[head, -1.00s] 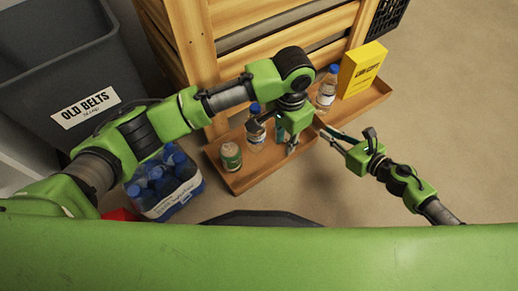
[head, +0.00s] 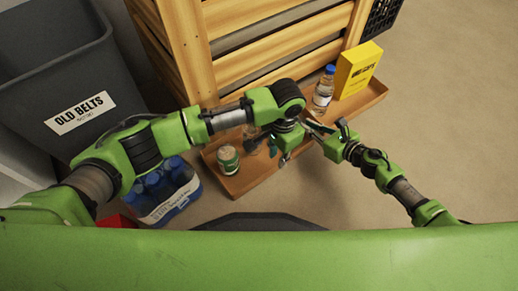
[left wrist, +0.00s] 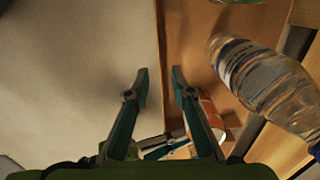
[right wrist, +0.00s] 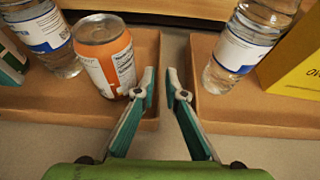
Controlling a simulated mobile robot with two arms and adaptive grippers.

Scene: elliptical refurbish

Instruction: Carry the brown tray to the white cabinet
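The brown tray (head: 240,188) lies on the floor at the foot of a wooden slatted unit. It holds a green-and-white can (head: 228,159), an orange can (right wrist: 105,55) and a clear bottle (left wrist: 265,85). My left gripper (head: 272,150) is open at the tray's long near edge; in the left wrist view its fingers (left wrist: 160,75) are on either side of the rim. My right gripper (head: 315,128) is open; in the right wrist view its fingertips (right wrist: 160,75) are at the tray's short end wall. I cannot tell whether either touches. The white cabinet is not clearly identifiable.
A second brown tray section (right wrist: 250,115), across a narrow gap, holds a bottle (head: 323,91) and a yellow box (head: 357,70). The wooden unit (head: 270,60) stands behind. A grey "OLD BELTS" bin (head: 60,60) and blue bottle pack (head: 165,190) are left. Floor at right is clear.

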